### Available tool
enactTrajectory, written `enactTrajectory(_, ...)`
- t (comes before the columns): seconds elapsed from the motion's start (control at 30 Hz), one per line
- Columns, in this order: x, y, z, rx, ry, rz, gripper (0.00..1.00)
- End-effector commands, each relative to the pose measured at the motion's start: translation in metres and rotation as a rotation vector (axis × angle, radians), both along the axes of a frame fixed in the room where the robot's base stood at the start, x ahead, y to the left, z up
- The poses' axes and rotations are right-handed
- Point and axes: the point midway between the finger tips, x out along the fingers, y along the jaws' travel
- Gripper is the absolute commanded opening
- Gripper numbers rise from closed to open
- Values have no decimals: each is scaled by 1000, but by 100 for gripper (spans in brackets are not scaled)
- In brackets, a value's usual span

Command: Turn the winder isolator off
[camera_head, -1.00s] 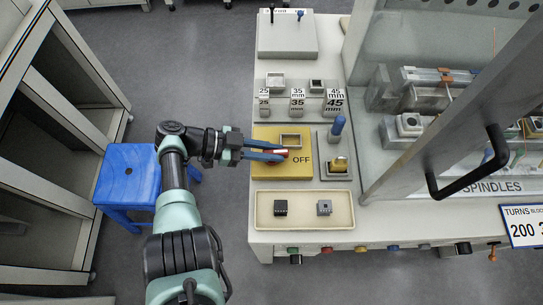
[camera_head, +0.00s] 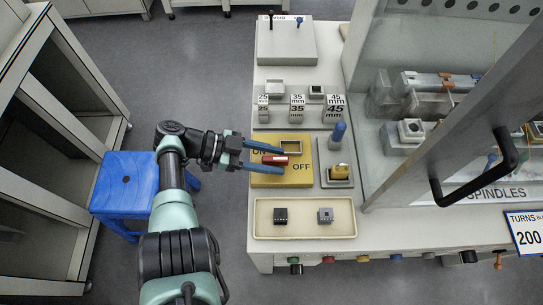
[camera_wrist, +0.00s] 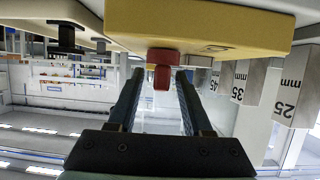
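The winder isolator is a yellow block (camera_head: 262,181) on the bench, marked ON at upper left and OFF at right. Its red handle (camera_head: 275,160) lies roughly left to right across the block, between the two words. My gripper (camera_head: 281,161) reaches in from the left with its blue fingers spread, one on each side of the handle. In the wrist view, the red handle (camera_wrist: 161,72) sits between the open fingertips (camera_wrist: 160,82), with visible gaps on both sides. The yellow block (camera_wrist: 200,27) fills the top of that view.
A tray (camera_head: 304,231) with two small blocks lies just in front of the isolator. A blue-topped peg (camera_head: 338,132) and a yellow piece (camera_head: 341,171) stand to its right. Size-marked blocks (camera_head: 297,106) stand behind. A blue stool (camera_head: 125,182) is at left.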

Motion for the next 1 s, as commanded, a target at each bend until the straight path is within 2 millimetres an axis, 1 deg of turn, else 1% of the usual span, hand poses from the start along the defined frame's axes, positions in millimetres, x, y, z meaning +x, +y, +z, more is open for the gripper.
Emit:
enactTrajectory(0.17,1,1,1,1,-2,2,50)
enactTrajectory(0.27,1,7,2,1,-2,3,50)
enactTrajectory(0.37,2,21,7,2,-5,6,50)
enactTrajectory(0.6,3,72,24,4,-4,5,50)
enactTrajectory(0.73,3,97,34,3,-3,4,50)
enactTrajectory(0.9,3,113,43,2,-1,2,50)
enactTrajectory(1.0,2,118,47,1,0,1,50)
